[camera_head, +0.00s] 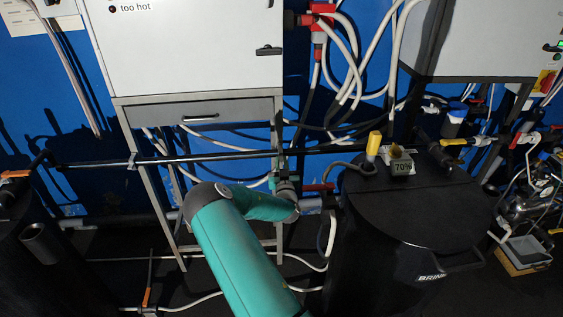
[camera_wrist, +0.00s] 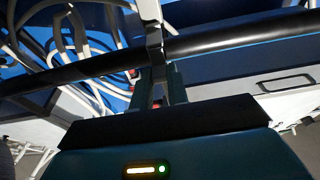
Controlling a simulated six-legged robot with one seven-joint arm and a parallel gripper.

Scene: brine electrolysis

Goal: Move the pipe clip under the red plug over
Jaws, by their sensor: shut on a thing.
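A long black pipe (camera_head: 220,156) runs across below the cabinet, and it also crosses the wrist view (camera_wrist: 220,40). A grey pipe clip (camera_wrist: 154,42) sits at the pipe in the wrist view. My gripper (camera_head: 281,180) is at the pipe near the cabinet's right leg. In the wrist view my gripper (camera_wrist: 160,84) has its fingers closed on the clip's end beside the pipe. The grip itself is partly hidden by the dark gripper body. The red plug (camera_head: 322,12) is on the blue wall, above and right of my gripper, with white hoses around it.
Another clip (camera_head: 132,160) is on the pipe at the left. The white cabinet (camera_head: 195,45) with a drawer (camera_head: 200,113) stands behind the pipe. A black tank (camera_head: 400,230) with a yellow-capped fitting (camera_head: 374,143) stands close right of my arm. Loose hoses hang around the pipe.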

